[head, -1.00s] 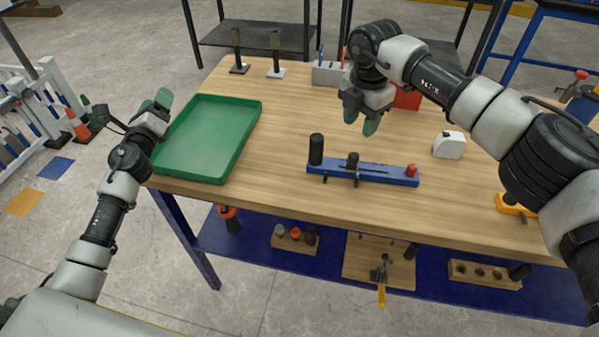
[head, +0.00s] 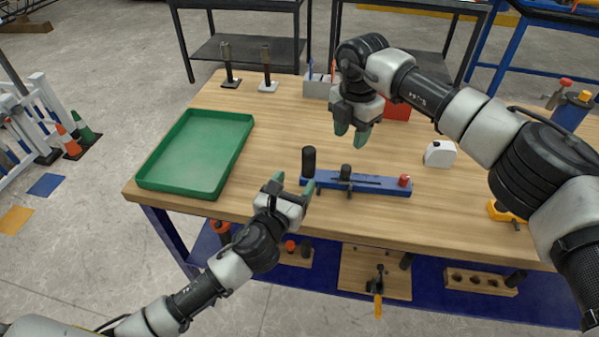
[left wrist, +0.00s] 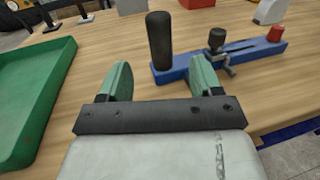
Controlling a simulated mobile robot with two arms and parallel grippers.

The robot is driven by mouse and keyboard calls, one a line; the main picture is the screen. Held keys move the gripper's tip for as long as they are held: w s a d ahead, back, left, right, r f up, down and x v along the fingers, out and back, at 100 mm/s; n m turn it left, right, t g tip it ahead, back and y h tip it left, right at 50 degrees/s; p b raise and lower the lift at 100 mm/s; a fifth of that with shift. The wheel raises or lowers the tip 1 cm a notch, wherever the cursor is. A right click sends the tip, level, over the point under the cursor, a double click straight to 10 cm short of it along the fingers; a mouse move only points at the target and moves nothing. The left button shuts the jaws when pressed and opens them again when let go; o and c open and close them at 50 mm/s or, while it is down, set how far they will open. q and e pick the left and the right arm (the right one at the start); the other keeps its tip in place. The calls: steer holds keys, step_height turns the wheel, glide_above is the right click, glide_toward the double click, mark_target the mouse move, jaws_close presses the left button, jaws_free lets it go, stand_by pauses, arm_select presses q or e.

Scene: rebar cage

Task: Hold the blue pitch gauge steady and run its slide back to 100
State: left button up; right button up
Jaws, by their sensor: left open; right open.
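The blue pitch gauge (head: 375,186) lies on the wooden table near its front edge. It has an upright black handle (head: 308,162) at its left end, a slide with a black knob (head: 345,172) near the middle-left, and a red knob (head: 404,181) at its right end. My left gripper (head: 294,188) is open and empty, just short of the black handle. In the left wrist view the handle (left wrist: 160,40) stands beyond and between the open fingers. My right gripper (head: 350,135) is open, pointing down above the table behind the gauge. The scale marks are too small to read.
A green tray (head: 170,190) lies at the table's left. A white tape-measure-like object (head: 440,153) sits to the right of the gauge. A red box (head: 397,108) and a grey holder (head: 316,88) stand at the back. Bare table surrounds the gauge.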

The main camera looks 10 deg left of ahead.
mark_target(311, 155)
arm_select(q)
steer(key=x, duration=1)
steer(key=shift+w, duration=0.1)
